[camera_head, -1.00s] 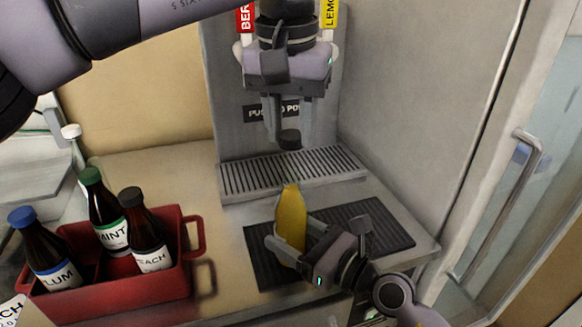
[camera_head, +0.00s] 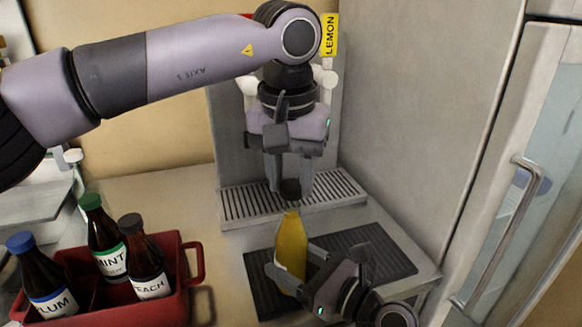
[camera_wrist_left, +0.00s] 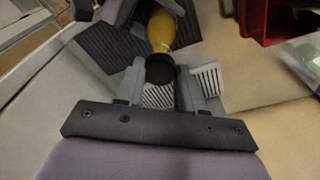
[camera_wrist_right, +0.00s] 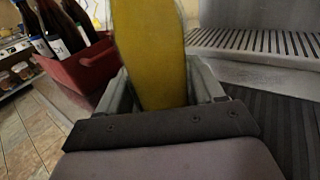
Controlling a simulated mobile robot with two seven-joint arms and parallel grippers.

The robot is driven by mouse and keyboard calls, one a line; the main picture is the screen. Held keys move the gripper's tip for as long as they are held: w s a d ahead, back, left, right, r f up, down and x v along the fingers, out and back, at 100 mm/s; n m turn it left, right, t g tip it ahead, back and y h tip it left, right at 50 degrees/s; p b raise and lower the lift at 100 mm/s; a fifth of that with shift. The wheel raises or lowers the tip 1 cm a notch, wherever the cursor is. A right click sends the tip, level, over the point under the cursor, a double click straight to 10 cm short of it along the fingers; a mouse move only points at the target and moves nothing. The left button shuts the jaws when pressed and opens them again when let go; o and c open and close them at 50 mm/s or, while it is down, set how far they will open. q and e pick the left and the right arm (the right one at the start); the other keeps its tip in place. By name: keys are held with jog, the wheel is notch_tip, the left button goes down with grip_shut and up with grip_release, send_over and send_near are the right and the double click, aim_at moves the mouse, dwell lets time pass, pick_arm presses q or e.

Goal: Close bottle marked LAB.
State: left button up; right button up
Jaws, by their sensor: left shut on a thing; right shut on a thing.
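A yellow bottle (camera_head: 291,243) stands roughly upright over the dark ribbed mat. My right gripper (camera_head: 292,264) is shut around its body; the right wrist view shows the yellow side (camera_wrist_right: 150,55) between the fingers. My left gripper (camera_head: 289,180) points down and is shut on a black cap (camera_head: 290,190). The cap is right above the bottle's neck, very close to it; I cannot tell if they touch. In the left wrist view the cap (camera_wrist_left: 160,70) covers the bottle's mouth. No LAB marking is readable on the bottle.
A red crate (camera_head: 188,290) at the left holds dark bottles marked PLUM (camera_head: 45,282), MINT (camera_head: 106,240) and one partly readable as EACH (camera_head: 145,262). A dispenser with a slotted drip tray (camera_head: 240,204) stands behind. A grey wall and handled door (camera_head: 510,220) bound the right.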

pick_arm(q)
jog(key=shift+f, duration=0.3)
jog(key=shift+f, duration=0.5)
dwell(0.4)
jog(key=m, duration=0.6)
jog(key=shift+a+m+g+h, duration=0.1)
jog(key=shift+m+g+h, duration=0.2)
jog(key=o, duration=1)
jog(key=shift+r, duration=2.25)
